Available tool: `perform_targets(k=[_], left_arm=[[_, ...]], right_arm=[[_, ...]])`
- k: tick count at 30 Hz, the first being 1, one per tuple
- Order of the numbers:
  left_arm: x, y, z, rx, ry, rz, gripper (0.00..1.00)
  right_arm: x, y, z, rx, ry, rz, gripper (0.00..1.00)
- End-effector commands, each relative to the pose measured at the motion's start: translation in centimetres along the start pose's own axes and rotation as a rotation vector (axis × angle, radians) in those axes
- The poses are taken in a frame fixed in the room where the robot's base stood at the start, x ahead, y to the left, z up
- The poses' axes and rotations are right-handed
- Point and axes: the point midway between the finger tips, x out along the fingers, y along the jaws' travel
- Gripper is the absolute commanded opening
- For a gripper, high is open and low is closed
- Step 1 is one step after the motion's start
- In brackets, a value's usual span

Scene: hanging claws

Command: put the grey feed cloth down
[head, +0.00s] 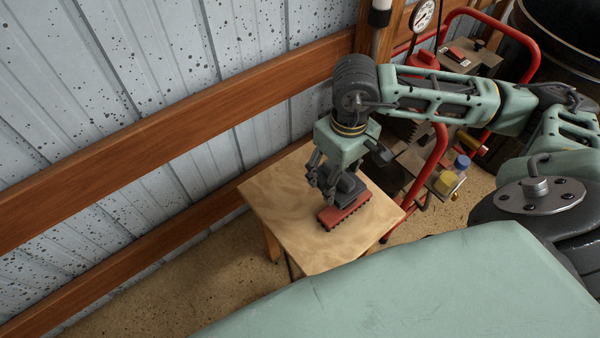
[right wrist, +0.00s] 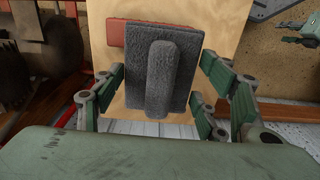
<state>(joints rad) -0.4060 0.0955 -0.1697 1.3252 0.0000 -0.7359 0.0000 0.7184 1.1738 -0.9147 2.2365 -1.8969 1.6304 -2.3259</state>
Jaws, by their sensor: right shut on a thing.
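The grey feed cloth (right wrist: 190,70) is a dark, rough square with a raised ridge down its middle. It lies between the fingers of my right gripper (right wrist: 165,85), which is shut on it. In the head view the right gripper (head: 338,188) points down over a small wooden table (head: 285,215), with the dark cloth (head: 349,184) at its fingertips, largely hidden. I cannot tell whether the cloth touches the table. A green piece, likely my left arm's end (right wrist: 303,32), shows at the right wrist view's edge; its jaws are unclear.
A red brush (head: 345,211) with dark bristles lies on the table right by the cloth, partly covered by it in the wrist view. Bare wood is left of them.

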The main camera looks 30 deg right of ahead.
Motion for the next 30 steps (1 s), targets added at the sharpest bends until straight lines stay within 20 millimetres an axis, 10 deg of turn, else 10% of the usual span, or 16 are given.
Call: perform_targets(k=[18, 30], left_arm=[[-0.1, 0.0, -0.5, -0.001, 0.003, 0.000, 0.40], [-0.3, 0.0, -0.9, -0.001, 0.007, -0.001, 0.40]], right_arm=[[7.0, -3.9, -9.6, -0.007, 0.000, 0.002, 0.45], [10.5, -4.2, -10.4, -0.006, -0.005, 0.004, 0.45]])
